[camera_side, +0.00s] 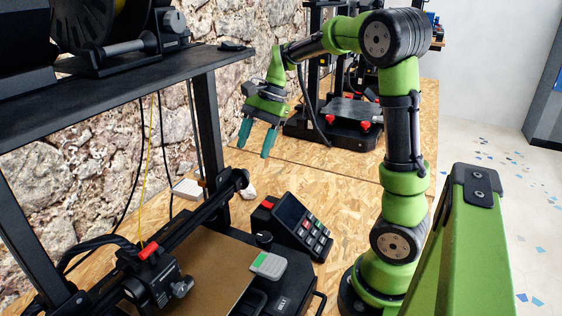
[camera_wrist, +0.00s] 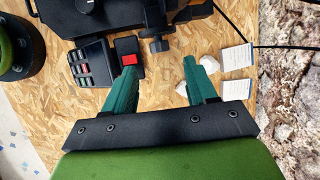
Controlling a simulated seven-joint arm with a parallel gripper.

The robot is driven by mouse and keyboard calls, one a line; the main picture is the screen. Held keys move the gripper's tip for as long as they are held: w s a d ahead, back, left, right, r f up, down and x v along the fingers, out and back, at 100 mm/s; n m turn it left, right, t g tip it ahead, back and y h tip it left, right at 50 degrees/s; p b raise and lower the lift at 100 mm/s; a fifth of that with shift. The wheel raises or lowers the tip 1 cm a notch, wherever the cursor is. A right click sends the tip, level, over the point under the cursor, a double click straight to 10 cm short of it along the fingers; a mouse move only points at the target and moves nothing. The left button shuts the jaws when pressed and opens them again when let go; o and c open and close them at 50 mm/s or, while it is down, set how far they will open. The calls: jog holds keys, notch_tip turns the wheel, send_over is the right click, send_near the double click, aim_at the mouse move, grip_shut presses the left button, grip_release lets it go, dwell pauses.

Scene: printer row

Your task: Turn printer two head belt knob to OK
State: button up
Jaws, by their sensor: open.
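My gripper (camera_side: 254,148) is open and empty, fingers pointing down, well above the table and behind the near printer. In the wrist view its two green fingers (camera_wrist: 160,68) are spread, with bare board between them. The near printer has a black knob (camera_side: 241,179) at the end of its crossbar; it also shows in the wrist view (camera_wrist: 160,45), just beyond the fingertips. A black round dial (camera_side: 264,239) sits beside the control box; a dial with a white mark (camera_wrist: 87,6) shows at the wrist view's top edge. I cannot read any OK mark or tell which knob is the head belt knob.
A control box (camera_side: 300,225) with screen, buttons and a red switch (camera_wrist: 126,59) stands beside the near printer's bed (camera_side: 200,270). A shelf post (camera_side: 208,140) rises at left. Another printer (camera_side: 345,120) stands behind. White cards (camera_wrist: 237,57) lie near the stone wall.

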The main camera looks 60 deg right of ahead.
jog(key=v, duration=1)
jog(key=shift+r, duration=0.3)
jog(key=s+a+f+n+t+h, duration=0.1)
jog(key=s+a+f+n+t, duration=0.1)
jog(key=a+n, duration=0.4)
jog(key=s+a+f+n+t+h, duration=0.1)
jog(key=s+a+f+n+t, duration=0.2)
jog(key=a, duration=0.9)
jog(key=s+f+n, duration=0.2)
jog(key=s+n, duration=0.2)
jog(key=shift+s+a+f+n+h, duration=0.25)
jog(key=shift+a+f+n+h, duration=0.05)
